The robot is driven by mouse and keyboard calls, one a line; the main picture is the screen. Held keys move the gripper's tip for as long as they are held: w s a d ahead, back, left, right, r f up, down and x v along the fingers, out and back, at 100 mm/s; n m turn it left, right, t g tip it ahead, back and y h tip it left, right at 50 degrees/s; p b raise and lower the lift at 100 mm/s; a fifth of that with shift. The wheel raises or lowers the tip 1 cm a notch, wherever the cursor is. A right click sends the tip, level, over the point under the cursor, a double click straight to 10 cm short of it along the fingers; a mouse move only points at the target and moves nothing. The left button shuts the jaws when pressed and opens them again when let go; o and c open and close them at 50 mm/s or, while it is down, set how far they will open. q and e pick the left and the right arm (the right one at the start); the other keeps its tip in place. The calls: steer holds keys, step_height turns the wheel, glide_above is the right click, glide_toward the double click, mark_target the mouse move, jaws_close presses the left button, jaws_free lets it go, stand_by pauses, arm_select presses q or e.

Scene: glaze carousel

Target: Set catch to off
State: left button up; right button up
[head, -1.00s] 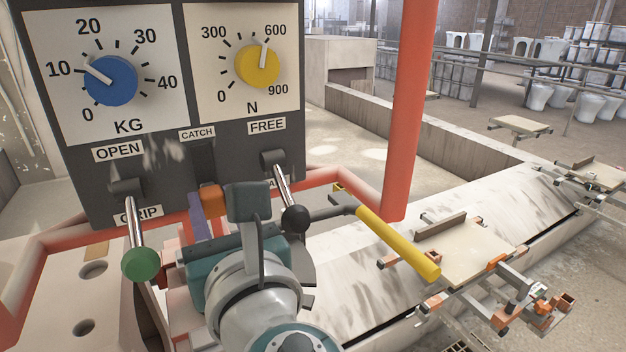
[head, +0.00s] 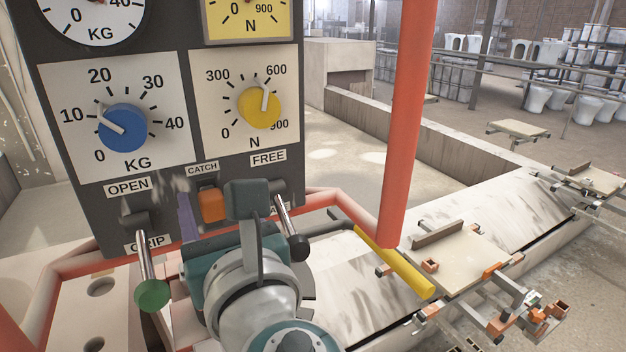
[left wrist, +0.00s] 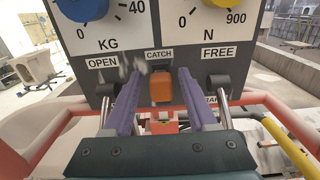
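The catch is an orange block (head: 212,205) on the dark panel, close under the CATCH label (head: 203,169). In the left wrist view the orange catch (left wrist: 161,88) stands between my two purple fingers, with a gap on each side. My left gripper (left wrist: 159,76) is open around it, one finger to its left and one to its right. In the head view my left gripper's teal body hides the right finger; only the left purple finger shows. No off or on marking is readable by the catch. My right gripper is not in view.
A green-knobbed lever (head: 152,294) under OPEN and a black-knobbed lever (head: 298,247) under FREE flank the gripper closely. Blue (head: 122,128) and yellow (head: 259,107) dials sit above. A red frame (head: 405,130) and yellow handle (head: 396,262) are to the right.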

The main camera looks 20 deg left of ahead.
arm_select(q)
steer(key=shift+o, duration=0.3)
steer(key=shift+f, duration=0.1)
steer(key=shift+s+d, duration=0.15)
steer(key=b+v, duration=0.2)
steer(key=v, duration=0.7)
steer(key=shift+s+d+b, duration=0.2)
steer(key=shift+b, duration=0.15)
